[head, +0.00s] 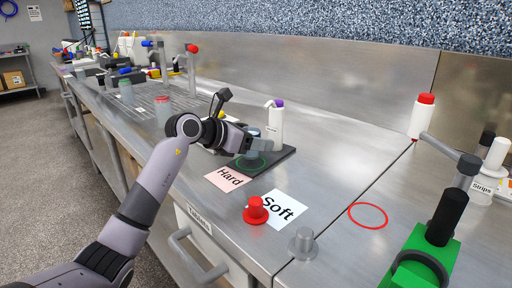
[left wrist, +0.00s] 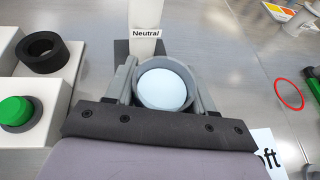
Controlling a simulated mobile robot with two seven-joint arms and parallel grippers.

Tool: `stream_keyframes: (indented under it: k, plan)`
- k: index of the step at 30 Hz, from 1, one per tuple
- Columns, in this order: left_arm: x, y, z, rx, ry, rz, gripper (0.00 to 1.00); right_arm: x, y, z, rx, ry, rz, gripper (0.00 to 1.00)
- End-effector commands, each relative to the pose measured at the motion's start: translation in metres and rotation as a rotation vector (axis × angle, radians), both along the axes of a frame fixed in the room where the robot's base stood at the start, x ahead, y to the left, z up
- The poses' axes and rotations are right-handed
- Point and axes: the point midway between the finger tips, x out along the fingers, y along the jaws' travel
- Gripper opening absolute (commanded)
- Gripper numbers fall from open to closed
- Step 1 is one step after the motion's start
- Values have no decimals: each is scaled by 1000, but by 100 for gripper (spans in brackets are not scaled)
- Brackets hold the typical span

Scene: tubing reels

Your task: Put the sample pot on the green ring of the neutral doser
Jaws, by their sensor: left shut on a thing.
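The neutral doser (head: 276,122) is a white column with a purple top, on a dark base plate with a green ring (head: 240,163). Its "Neutral" label (left wrist: 146,34) shows in the left wrist view. My left gripper (head: 257,145) is at the front of the doser, shut on the sample pot. In the left wrist view the pot (left wrist: 165,88) is a grey round cup with a pale blue inside, between the two fingers. In the head view the pot is mostly hidden by the gripper, over the green ring. I cannot tell if it touches the plate. My right gripper is out of view.
A pink "Hard" card (head: 228,179), a white "Soft" card (head: 278,208) and a red knob (head: 255,210) lie in front. A red ring (head: 368,215) marks the bench at right, near a green device (head: 425,258). A green button (left wrist: 15,112) is beside the gripper.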

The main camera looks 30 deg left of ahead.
Motion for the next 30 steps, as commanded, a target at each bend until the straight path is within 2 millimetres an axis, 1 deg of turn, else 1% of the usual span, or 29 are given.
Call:
stream_keyframes:
  k: [1,3,11,15,16,17,18,25,29,30]
  plan:
    - [0,0,-10,-3,3,1,23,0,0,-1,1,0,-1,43]
    - [0,0,-17,-2,1,1,23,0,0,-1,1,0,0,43]
    - [0,0,-18,1,-1,1,23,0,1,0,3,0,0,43]
    - [0,0,-23,1,-1,1,23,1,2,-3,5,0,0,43]
    - [0,0,-21,1,-1,1,63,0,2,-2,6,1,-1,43]
    - [0,0,-21,2,0,1,73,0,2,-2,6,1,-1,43]
    - [0,0,-21,1,1,1,79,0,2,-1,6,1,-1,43]
    - [0,0,-21,1,1,1,79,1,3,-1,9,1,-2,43]
    - [0,0,-15,0,-1,0,79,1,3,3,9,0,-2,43]
    - [-3,2,-16,1,-1,1,79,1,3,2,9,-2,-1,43]
